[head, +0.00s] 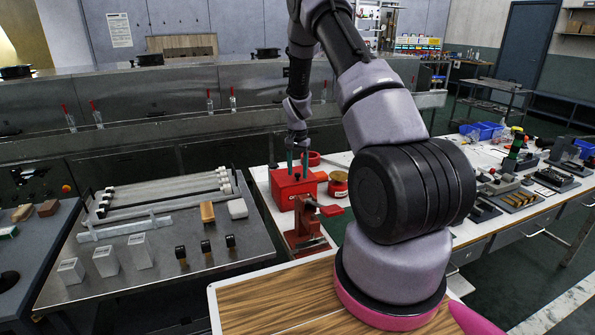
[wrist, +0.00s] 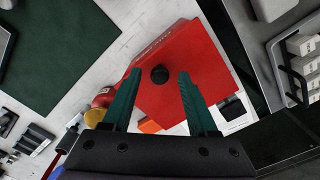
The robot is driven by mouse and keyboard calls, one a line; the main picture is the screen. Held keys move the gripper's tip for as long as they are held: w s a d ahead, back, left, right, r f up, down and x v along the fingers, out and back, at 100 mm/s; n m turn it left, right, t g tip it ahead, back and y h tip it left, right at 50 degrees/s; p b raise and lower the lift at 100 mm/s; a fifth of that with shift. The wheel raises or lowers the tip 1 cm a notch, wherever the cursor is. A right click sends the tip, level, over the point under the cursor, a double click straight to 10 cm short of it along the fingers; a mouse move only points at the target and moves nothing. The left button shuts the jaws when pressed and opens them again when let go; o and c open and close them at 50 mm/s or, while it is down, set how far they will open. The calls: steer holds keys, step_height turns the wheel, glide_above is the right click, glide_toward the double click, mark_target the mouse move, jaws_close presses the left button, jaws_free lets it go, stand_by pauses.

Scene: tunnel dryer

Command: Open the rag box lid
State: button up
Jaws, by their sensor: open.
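The rag box (head: 285,190) is a red box on the white table in the head view. Its flat red lid (wrist: 190,55) fills the middle of the wrist view and looks shut. A round black knob (wrist: 160,74) stands on the lid. My gripper (head: 298,168) points down over the box top, with its green fingers close to the lid. In the wrist view my gripper (wrist: 160,75) is open, with one finger on each side of the knob in the picture. I see no contact with the knob. The fingers partly hide the lid.
A red vice (head: 303,228) stands in front of the box. A grey table (head: 190,255) with white bars and blocks stands left. My arm hides part of the white table.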

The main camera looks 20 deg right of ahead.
steer(key=shift+f, duration=0.1)
jaws_close()
stand_by(1.4)
